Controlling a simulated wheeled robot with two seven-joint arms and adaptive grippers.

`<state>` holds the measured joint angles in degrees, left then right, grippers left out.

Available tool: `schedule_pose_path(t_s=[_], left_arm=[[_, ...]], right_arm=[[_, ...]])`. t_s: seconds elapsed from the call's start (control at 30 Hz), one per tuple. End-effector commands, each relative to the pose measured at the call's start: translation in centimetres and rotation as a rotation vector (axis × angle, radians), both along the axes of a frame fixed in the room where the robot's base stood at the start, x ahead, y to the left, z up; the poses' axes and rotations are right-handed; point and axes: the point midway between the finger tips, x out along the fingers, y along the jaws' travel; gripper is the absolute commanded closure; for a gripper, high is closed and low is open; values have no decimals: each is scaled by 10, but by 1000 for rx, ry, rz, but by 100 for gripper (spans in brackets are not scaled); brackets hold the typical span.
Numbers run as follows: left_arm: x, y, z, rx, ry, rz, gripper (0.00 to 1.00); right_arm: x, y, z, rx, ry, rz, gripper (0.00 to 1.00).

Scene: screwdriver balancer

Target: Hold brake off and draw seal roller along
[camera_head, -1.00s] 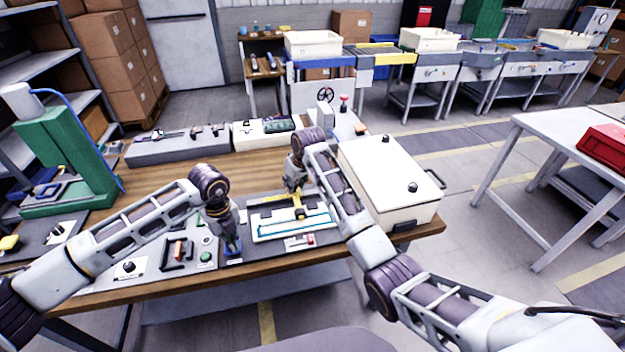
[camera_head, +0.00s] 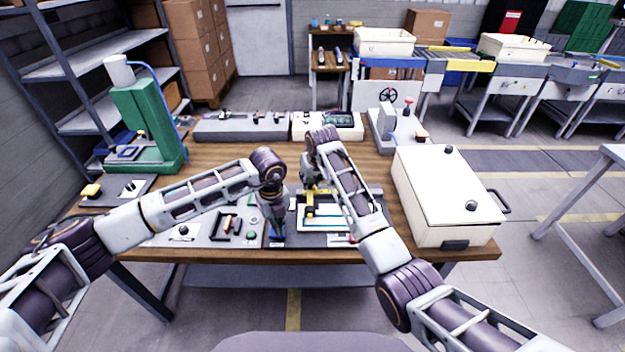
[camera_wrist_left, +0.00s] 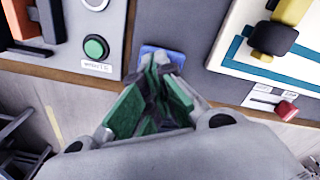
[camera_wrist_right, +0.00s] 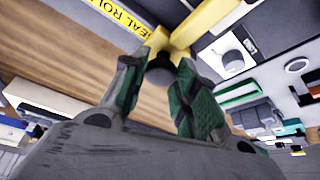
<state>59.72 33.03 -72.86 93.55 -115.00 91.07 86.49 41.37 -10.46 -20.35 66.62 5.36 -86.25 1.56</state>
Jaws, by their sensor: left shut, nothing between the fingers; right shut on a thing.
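The yellow seal roller (camera_head: 311,203) stands over a white tray with a teal strip (camera_head: 345,217), near the tray's left end. My right gripper (camera_head: 308,184) is over it. In the right wrist view, my right gripper's fingers (camera_wrist_right: 158,85) are shut on its dark round knob (camera_wrist_right: 160,68), between yellow bars. My left gripper (camera_head: 276,235) points down at the table's front edge, left of the tray. In the left wrist view, its closed, empty fingertips (camera_wrist_left: 158,68) are over a blue pad (camera_wrist_left: 172,53) and partly hide it. Whether they press it is unclear.
A green button (camera_wrist_left: 95,47) sits on a panel left of the blue pad. A red-tipped lever (camera_wrist_left: 286,109) is at the tray's front. A white lidded box (camera_head: 448,195) stands right of my right arm, and a green press (camera_head: 146,128) at the table's left.

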Motion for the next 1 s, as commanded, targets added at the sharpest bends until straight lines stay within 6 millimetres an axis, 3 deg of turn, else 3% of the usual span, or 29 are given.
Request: schedule_pose_path(t_s=[0.03, 0.2, 0.67, 1.0], left_arm=[[-1, -1, -1, -1, 2, -1, 100], [-1, -1, -1, 0, 2, -1, 100], [-1, 1, -1, 1, 2, 0, 100], [0, 1, -1, 2, 1, 1, 100]], right_arm=[[-1, 5, 1, 9, -2, 6, 70], [-1, 5, 1, 7, -1, 6, 50], [-1, 2, 3, 4, 0, 4, 50], [-10, -1, 26, 5, -2, 4, 50]])
